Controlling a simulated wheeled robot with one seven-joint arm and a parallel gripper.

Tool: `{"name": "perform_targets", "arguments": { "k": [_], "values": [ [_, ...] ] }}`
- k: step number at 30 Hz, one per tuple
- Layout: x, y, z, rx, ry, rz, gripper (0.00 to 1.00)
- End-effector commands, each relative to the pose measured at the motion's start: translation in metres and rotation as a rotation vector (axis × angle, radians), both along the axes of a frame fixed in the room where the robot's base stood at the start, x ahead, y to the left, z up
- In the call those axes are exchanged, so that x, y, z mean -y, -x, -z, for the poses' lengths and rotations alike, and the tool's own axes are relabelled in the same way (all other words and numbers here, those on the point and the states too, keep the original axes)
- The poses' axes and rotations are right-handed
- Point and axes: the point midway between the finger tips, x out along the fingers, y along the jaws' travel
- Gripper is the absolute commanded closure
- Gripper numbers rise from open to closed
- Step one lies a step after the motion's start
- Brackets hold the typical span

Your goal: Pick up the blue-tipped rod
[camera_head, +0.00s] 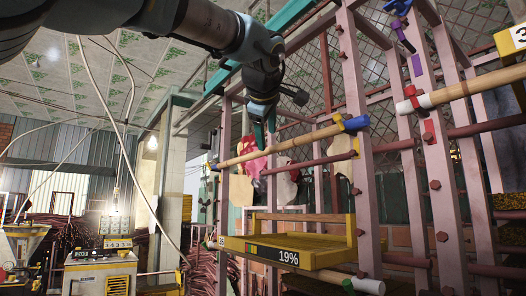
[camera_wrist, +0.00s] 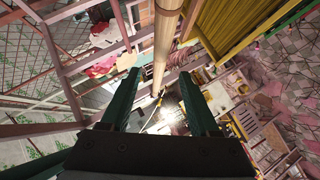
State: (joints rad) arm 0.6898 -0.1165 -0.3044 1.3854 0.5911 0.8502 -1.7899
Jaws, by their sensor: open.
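The blue-tipped rod (camera_head: 290,146) is a pale wooden rod lying across the pink rack, sloping up to its blue end (camera_head: 352,124) at the right. My gripper (camera_head: 263,140) points down at the rod's middle-left part, with its dark green fingers apart. In the wrist view the rod (camera_wrist: 167,45) runs down from the top edge, between the lines of the two open fingers (camera_wrist: 158,78). I cannot tell whether the fingertips are beside the rod or still short of it. The blue end is not seen in the wrist view.
A yellow scale tray (camera_head: 285,244) reading 19% sits below the rod. Another wooden rod with a red and white end (camera_head: 465,90) lies on the rack at right. Pink rack posts (camera_head: 357,190) stand close by. A machine (camera_head: 100,272) stands at lower left.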

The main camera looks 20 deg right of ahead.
Motion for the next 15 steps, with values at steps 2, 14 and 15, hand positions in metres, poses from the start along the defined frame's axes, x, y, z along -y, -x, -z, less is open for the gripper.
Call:
{"name": "perform_targets", "arguments": {
  "k": [2, 14, 15],
  "values": [
    [0.003, -0.009, 0.000, -0.003, -0.002, -0.002, 0.38],
    [0.019, -0.043, 0.017, 0.000, -0.001, 0.000, 0.38],
    [0.019, -0.043, 0.017, -0.001, -0.001, 0.000, 0.38]
  ]
}}
